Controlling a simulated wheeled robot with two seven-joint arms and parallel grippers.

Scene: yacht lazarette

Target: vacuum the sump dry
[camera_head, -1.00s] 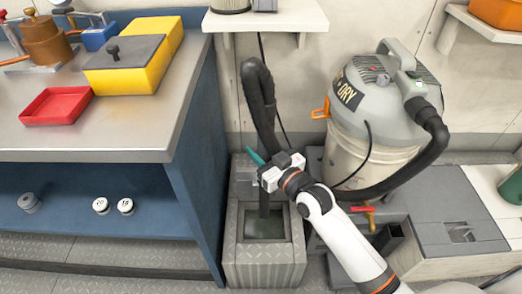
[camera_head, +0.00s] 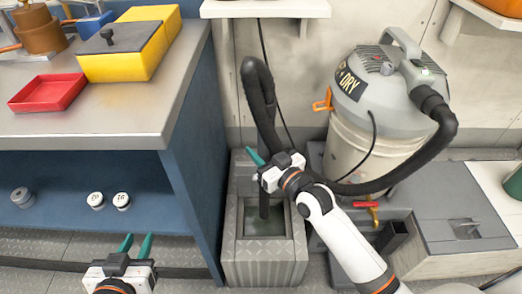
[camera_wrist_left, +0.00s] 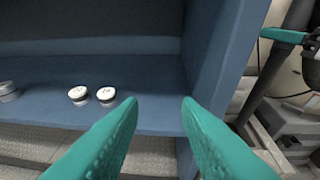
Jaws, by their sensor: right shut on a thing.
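The sump (camera_head: 230,225) is a grey ribbed box on the floor with a square, dark opening in its top. The wet-and-dry vacuum (camera_head: 345,150) has a grey head on a pale drum and stands to the right behind it. Its black hose (camera_head: 258,90) loops up behind the sump. My right gripper (camera_head: 262,161) is shut on the hose's nozzle end (camera_head: 264,205), which points down into the opening. Its tip and any water are hard to make out. My left gripper (camera_head: 138,244) is open and empty in front of the blue shelf; its teal fingers frame the left wrist view (camera_wrist_left: 160,130).
Two white caps (camera_head: 122,201) and a grey one (camera_head: 22,197) sit on the blue shelf (camera_head: 60,215). A red tray (camera_head: 48,92) and yellow box (camera_head: 125,60) stand on the bench above. A red-handled valve (camera_head: 366,205) is right of the sump.

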